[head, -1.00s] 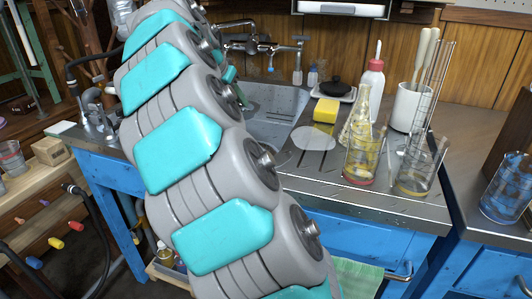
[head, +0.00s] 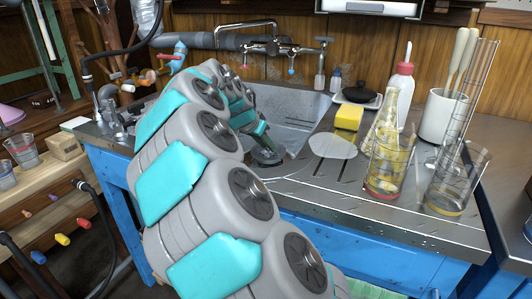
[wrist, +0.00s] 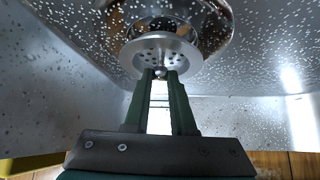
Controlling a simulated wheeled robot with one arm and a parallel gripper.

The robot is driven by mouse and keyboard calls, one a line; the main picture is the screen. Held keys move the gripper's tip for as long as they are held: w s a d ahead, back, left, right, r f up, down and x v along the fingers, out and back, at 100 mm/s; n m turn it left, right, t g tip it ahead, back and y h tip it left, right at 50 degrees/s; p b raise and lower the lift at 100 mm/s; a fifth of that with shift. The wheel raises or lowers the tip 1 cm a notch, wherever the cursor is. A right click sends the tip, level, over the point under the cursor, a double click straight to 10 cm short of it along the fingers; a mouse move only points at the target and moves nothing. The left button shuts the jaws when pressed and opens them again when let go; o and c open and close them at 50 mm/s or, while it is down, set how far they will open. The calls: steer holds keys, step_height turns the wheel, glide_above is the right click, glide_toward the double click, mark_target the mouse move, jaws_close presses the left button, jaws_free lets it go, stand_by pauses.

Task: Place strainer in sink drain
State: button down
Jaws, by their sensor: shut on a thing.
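The strainer (wrist: 160,57) is a shiny metal disc with small holes and a centre knob. My gripper (wrist: 161,76) is shut on the knob, its two green fingers close together. The round drain (wrist: 180,18) shows just beyond the strainer in the wrist view, with a dark opening and a shiny rim. The strainer partly covers it, and I cannot tell whether they touch. In the head view my gripper (head: 262,138) reaches down into the metal sink (head: 292,108), over a dark round part at its bottom. My arm hides the sink's left side.
Right of the sink stand a yellow sponge (head: 348,117), a flask (head: 383,120), a beaker with yellow residue (head: 385,172), another beaker (head: 456,180) and a white crock (head: 441,115). A faucet (head: 272,48) is behind the sink. Steep sink walls surround my gripper.

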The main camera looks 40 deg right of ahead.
steer(key=shift+f, duration=1.3)
steer(key=shift+f, duration=0.1)
steer(key=c, duration=0.8)
jaws_free()
steer(key=shift+o, duration=0.2)
steer(key=shift+a+r, duration=0.15)
steer(key=shift+r, duration=0.2)
steer(key=v, duration=1.1)
steer(key=shift+r, duration=0.25)
steer(key=shift+s+a, duration=0.1)
